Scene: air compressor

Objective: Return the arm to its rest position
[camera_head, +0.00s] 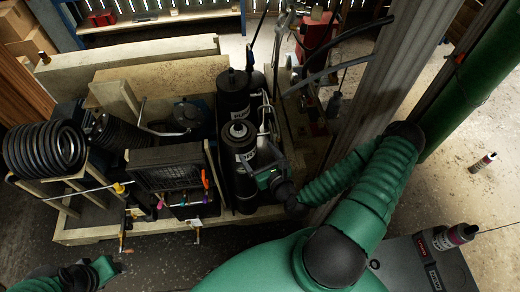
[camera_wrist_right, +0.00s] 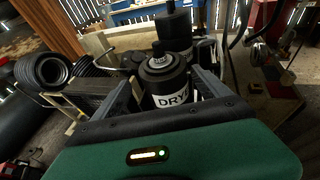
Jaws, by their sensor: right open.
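My right arm, in ribbed green sleeve, reaches from the bottom middle of the head view to the compressor. My right gripper (camera_head: 256,160) is at the near black canister (camera_head: 239,150), beside its right side in that view. In the right wrist view the open fingers of my right gripper (camera_wrist_right: 166,82) stand on either side of the near canister (camera_wrist_right: 170,98), labelled "DRY"; I cannot tell if they touch it. Part of my left arm, with my left gripper (camera_head: 104,268), shows at the bottom left; its fingers are not clear.
A second black canister (camera_head: 234,95) stands behind the near one. A coiled black hose (camera_head: 45,148) and a dark radiator (camera_head: 168,168) sit to the left on the compressor frame. A grey post (camera_head: 375,90) stands close to my right arm.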

